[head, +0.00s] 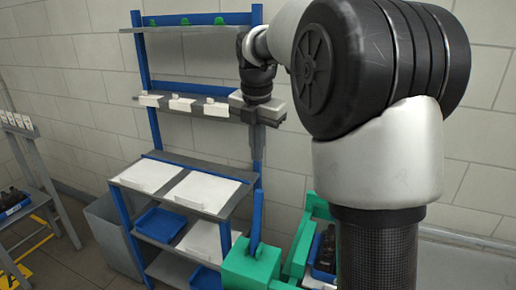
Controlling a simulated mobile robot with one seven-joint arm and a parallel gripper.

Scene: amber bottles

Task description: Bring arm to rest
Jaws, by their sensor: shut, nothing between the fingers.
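My arm reaches from the right foreground towards the shelf rack. My gripper (257,168) hangs pointing down in front of the rack's right side. Its fingers are together with nothing seen between them. No object hangs from it.
The blue and grey shelf rack (203,168) holds white sheets and a blue tray (160,223). A green structure (250,268) stands below my gripper. A blue tray with dark items (325,256) is beside it, partly hidden by my arm. A grey stand (38,165) is at left.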

